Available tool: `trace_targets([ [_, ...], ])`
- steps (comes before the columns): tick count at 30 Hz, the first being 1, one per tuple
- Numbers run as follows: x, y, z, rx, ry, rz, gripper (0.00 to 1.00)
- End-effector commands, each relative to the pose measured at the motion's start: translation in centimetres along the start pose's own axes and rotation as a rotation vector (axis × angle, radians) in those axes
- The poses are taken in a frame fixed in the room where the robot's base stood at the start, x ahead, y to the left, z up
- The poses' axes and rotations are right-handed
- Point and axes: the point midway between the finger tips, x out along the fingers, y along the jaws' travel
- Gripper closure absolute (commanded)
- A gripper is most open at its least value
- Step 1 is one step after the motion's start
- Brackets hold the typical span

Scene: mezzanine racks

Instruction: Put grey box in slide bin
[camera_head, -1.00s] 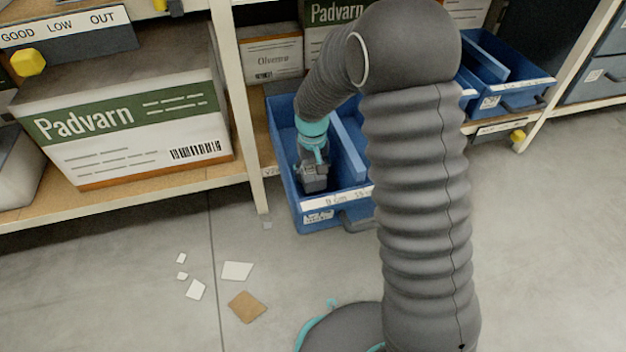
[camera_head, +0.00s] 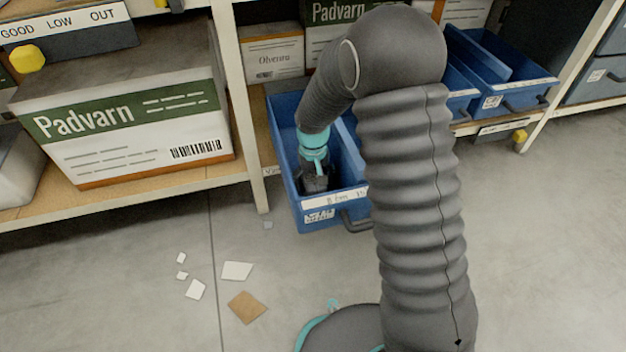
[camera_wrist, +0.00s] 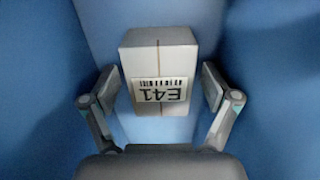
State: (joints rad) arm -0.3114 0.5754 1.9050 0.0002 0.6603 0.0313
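The grey box (camera_wrist: 158,62) is pale grey with a seam line and a white E41 barcode label, upside down in the wrist view. It sits between the fingers of my gripper (camera_wrist: 158,90), with a narrow gap at each finger, so the gripper looks open. Blue walls of the slide bin (camera_head: 283,150) surround them in the wrist view (camera_wrist: 45,90). In the head view my gripper (camera_head: 316,182) points down inside this bin, below its rim. The box cannot be made out there, behind the gripper and the bin's front wall.
A large Padvarn carton (camera_head: 125,125) stands on the shelf to the left, beyond a white upright (camera_head: 233,90). An Olvenra-like carton (camera_head: 273,55) is behind the bin. More blue bins (camera_head: 500,75) are at right. Paper scraps (camera_head: 246,307) lie on the floor.

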Motion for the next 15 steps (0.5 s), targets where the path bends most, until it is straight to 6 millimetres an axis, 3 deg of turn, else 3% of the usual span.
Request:
trace_targets([
  [8, -0.8, 0.0, 0.0, 0.0, 0.001, 0.0, 0.13],
  [15, -4.9, 0.0, -0.1, 0.0, 0.005, 0.0, 0.13],
])
